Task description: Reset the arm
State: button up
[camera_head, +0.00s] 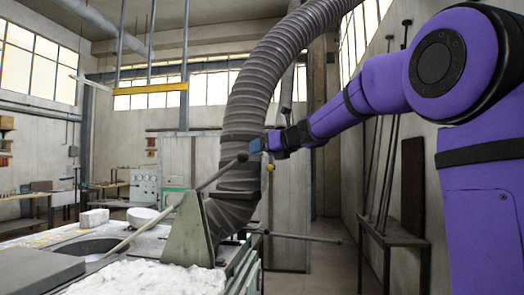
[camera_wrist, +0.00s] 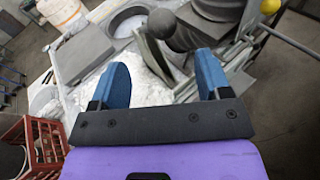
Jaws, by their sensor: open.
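My gripper (camera_head: 256,145) is at the end of my purple arm, raised in front of the big ribbed duct. In the wrist view its two blue fingers (camera_wrist: 163,72) are spread wide with nothing between them. A long ladle rod (camera_head: 137,231) rests tilted across a green-grey stand (camera_head: 188,236), its dark ball end (camera_head: 243,157) up near my gripper. In the wrist view the ball (camera_wrist: 161,27) lies beyond the fingertips, apart from them. The ladle's lower end reaches toward the round furnace opening (camera_head: 92,246); its bowl is not clear.
The ribbed duct (camera_head: 262,95) rises behind my gripper. A lever with a yellow knob (camera_wrist: 270,6) is at the upper right of the wrist view. A red crate (camera_wrist: 40,140) stands at lower left there. A narrow side table (camera_head: 395,236) stands at right; open floor lies beside it.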

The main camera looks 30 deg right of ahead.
dwell(0.3)
jog(key=s+a+f+n+g, duration=0.2)
jog(key=s+a+f+n, duration=0.15)
jog(key=s+n, duration=0.3)
jog(key=s+a+f+n+g, duration=0.25)
jog(key=s+f+n, duration=0.2)
jog(key=s, duration=0.35)
jog(key=s+a+f+n+g, duration=0.1)
jog(key=s+a+f+n, duration=0.2)
jog(key=s+n, duration=0.4)
jog(key=s+d+f+n+g+h, duration=0.1)
jog(key=s+f+n+g+h, duration=0.1)
jog(key=s+f+n, duration=0.5)
jog(key=s+d+f+n+g+h, duration=0.1)
jog(key=s+f+n+g+h, duration=0.1)
jog(key=s+f+n, duration=0.5)
jog(key=s+n+h, duration=0.1)
jog(key=s, duration=0.4)
jog(key=shift+s+d, duration=0.15)
jog(key=shift+s, duration=0.1)
